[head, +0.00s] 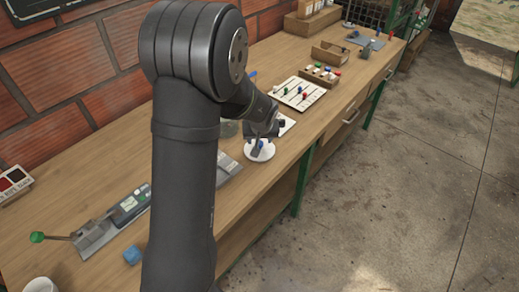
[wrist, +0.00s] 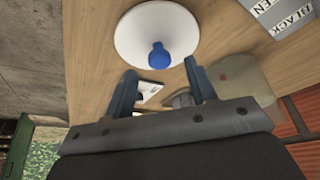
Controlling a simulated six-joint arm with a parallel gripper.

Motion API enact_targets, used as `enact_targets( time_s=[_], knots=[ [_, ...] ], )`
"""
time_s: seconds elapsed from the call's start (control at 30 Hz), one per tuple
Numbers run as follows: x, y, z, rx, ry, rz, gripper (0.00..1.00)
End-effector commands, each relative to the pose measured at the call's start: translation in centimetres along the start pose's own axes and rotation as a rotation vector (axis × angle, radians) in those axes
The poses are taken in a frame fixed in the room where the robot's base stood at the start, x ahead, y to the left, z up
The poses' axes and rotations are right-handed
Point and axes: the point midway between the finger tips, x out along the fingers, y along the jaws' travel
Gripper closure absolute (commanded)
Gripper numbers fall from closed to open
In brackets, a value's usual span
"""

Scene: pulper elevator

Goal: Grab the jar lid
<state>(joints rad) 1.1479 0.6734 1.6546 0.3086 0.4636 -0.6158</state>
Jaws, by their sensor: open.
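The jar lid (wrist: 128,35) is a white round disc with a blue knob (wrist: 158,55) at its middle. In the head view the lid (head: 262,155) lies on the bench near its front edge. My gripper (wrist: 161,69) is open, with its two blue-grey fingers apart and nothing held between them. In the wrist view the knob shows just beyond the fingertips, between their lines. In the head view my gripper (head: 257,143) is right over the lid and partly hides it. A clear glass jar (head: 229,128) is partly hidden behind my arm.
A white board with coloured pegs (head: 298,93) stands farther along the bench. A grey labelled plate (wrist: 282,15) lies close to the lid. The floor right of the bench is clear.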

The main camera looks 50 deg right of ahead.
Motion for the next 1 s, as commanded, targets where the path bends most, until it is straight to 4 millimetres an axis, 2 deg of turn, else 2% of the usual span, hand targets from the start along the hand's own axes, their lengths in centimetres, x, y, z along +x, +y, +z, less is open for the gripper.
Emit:
enact_targets(
  time_s=[0.1,0.2,0.47,0.57,0.7,0.73,1.0],
  knots=[
    [1.6,0.0,0.0,0.000,-0.001,0.000,0.49],
    [2.3,0.0,0.0,0.001,0.000,0.001,0.49],
    [2.5,0.0,-0.1,0.001,0.001,0.001,0.49],
    [2.4,0.0,-0.1,0.000,0.001,0.001,0.64],
    [2.4,0.0,-0.1,0.000,0.001,0.001,0.92],
    [2.4,0.0,0.0,0.000,0.001,0.001,0.96],
    [2.4,0.0,-0.1,0.000,0.001,0.001,0.96]
  ],
)
